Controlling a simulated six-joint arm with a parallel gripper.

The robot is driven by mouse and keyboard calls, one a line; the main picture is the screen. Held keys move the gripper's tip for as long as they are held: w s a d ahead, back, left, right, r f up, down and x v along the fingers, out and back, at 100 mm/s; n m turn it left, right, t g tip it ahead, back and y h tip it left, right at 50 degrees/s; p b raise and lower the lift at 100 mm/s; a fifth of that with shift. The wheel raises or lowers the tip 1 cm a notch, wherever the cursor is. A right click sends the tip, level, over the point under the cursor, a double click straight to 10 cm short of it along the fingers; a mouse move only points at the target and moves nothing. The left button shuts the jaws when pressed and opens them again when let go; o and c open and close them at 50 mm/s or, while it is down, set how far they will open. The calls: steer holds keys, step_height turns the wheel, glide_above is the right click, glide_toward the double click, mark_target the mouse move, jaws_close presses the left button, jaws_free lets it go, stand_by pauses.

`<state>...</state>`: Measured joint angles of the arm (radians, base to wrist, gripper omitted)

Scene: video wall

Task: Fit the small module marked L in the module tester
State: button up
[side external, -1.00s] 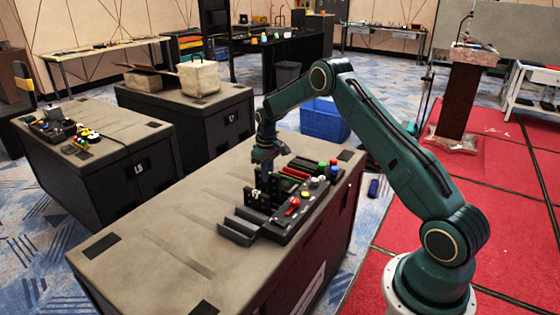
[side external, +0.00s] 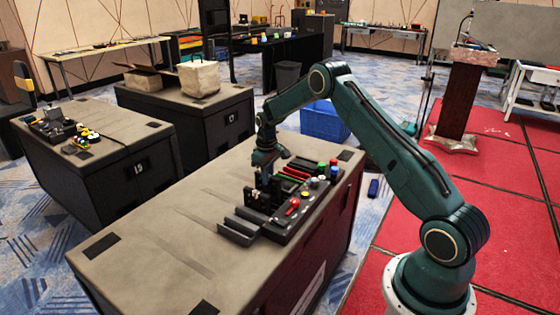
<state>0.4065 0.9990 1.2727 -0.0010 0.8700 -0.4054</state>
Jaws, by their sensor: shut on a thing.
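The module tester (side external: 312,197) is a dark, long panel on the near case, with red strips, a red knob and green and blue caps on it. My gripper (side external: 264,184) points down over the tester's left edge, shut on a small dark module. The module is hard to separate from the dark parts around the fingers, and its letter cannot be read. A dark upright piece with pale marks (side external: 256,199) stands just below and left of the fingers. I cannot tell whether the held module touches the tester.
A dark stepped rack (side external: 238,230) lies at the tester's front left. The near case top (side external: 150,235) is clear to the left. Another case (side external: 100,120) with small gear stands behind left. A blue crate (side external: 325,122) is on the floor behind my arm.

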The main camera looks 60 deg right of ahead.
steer(key=shift+f, duration=1.4)
stand_by(2.5)
steer(key=o, duration=1.1)
steer(key=shift+r, duration=0.15)
steer(key=shift+r, duration=3.85)
